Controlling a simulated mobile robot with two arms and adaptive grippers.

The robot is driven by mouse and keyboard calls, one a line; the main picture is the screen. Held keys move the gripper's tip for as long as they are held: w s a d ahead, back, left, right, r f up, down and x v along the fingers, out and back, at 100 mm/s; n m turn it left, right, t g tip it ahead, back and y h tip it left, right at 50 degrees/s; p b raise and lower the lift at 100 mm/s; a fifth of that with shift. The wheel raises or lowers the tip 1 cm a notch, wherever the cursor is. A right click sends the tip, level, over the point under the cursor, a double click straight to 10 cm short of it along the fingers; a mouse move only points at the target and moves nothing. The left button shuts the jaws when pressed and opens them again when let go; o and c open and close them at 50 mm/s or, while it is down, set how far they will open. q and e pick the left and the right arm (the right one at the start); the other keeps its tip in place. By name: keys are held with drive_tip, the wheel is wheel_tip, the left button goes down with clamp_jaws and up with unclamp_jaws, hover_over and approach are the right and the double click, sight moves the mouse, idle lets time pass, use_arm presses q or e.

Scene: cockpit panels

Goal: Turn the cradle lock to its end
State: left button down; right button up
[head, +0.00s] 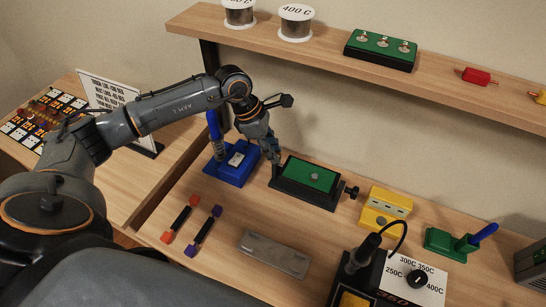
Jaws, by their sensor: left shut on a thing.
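A black cradle (305,199) holding a green board (309,175) sits on the workbench near the middle of the head view. A dark knob (351,192) sticks out at the cradle's right end. My left gripper (274,160) reaches down to the cradle's left end, between it and the blue stand. It is shut on a small dark part there, which looks like the cradle lock; the fingers mostly hide it, so its turn angle cannot be told. My right gripper is not in view.
A blue stand (232,171) is close left of my left gripper. A yellow block (386,207), a green stand (450,242) and a soldering station (358,280) are to the right. A grey metal plate (275,254) lies in front. A shelf (330,63) runs above.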

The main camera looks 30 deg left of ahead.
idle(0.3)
use_arm(q)
drive_tip(key=c, duration=1.1)
unclamp_jaws()
drive_tip(key=shift+a+r, duration=0.1)
drive_tip(key=shift+r, duration=0.05)
drive_tip(key=shift+a+r, duration=0.1)
drive_tip(key=shift+r, duration=0.2)
drive_tip(key=s+a, duration=0.1)
drive_tip(key=a, duration=0.3)
drive_tip(key=s+a+r, duration=0.1)
drive_tip(key=s+a, duration=0.1)
drive_tip(key=a, duration=0.2)
drive_tip(key=s+a+r, duration=0.1)
drive_tip(key=a, duration=0.3)
drive_tip(key=shift+s, duration=0.4)
